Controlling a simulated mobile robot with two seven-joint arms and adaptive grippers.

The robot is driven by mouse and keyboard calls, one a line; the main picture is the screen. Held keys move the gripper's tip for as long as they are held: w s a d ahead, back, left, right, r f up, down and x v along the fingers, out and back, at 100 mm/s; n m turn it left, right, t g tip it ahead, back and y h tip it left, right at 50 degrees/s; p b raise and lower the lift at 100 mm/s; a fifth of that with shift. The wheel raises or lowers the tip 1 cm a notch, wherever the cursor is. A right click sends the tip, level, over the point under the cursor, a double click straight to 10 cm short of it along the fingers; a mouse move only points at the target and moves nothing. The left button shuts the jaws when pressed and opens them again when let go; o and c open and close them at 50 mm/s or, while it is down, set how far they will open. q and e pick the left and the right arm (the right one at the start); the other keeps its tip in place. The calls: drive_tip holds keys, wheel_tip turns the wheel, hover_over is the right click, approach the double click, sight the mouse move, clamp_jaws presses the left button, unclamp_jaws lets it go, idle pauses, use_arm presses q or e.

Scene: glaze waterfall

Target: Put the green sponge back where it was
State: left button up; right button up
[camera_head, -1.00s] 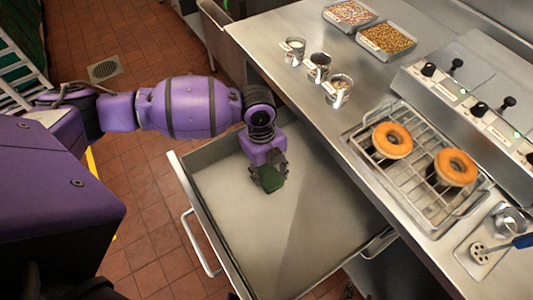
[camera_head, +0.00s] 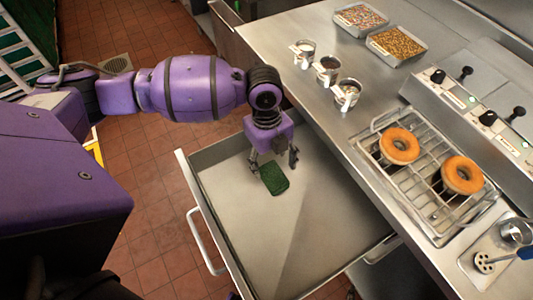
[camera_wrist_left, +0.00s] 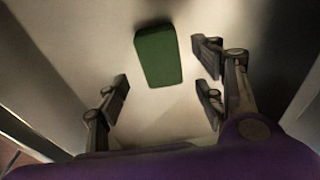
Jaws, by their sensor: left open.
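The green sponge (camera_head: 274,179) lies flat on the floor of the open drawer (camera_head: 318,223), toward its far left part. It also shows in the left wrist view (camera_wrist_left: 159,56), apart from the fingers. My left gripper (camera_head: 274,163) is open and empty, just above and behind the sponge in the head view. In the left wrist view its fingers (camera_wrist_left: 165,98) are spread wide, with the sponge beyond their tips. My right gripper is not in view.
The steel counter (camera_head: 310,95) stands right of the drawer. It holds several small cups, two trays of toppings, and a wire rack (camera_head: 415,200) with two doughnuts (camera_head: 399,146). The drawer's front handle (camera_head: 205,242) faces left. The rest of the drawer floor is bare.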

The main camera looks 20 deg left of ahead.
sight(270, 169)
use_arm(q)
wheel_tip(270, 169, up, 7)
drive_tip(key=shift+w+a, duration=0.35)
drive_tip(key=shift+a, duration=0.05)
drive_tip(key=shift+f, duration=0.15)
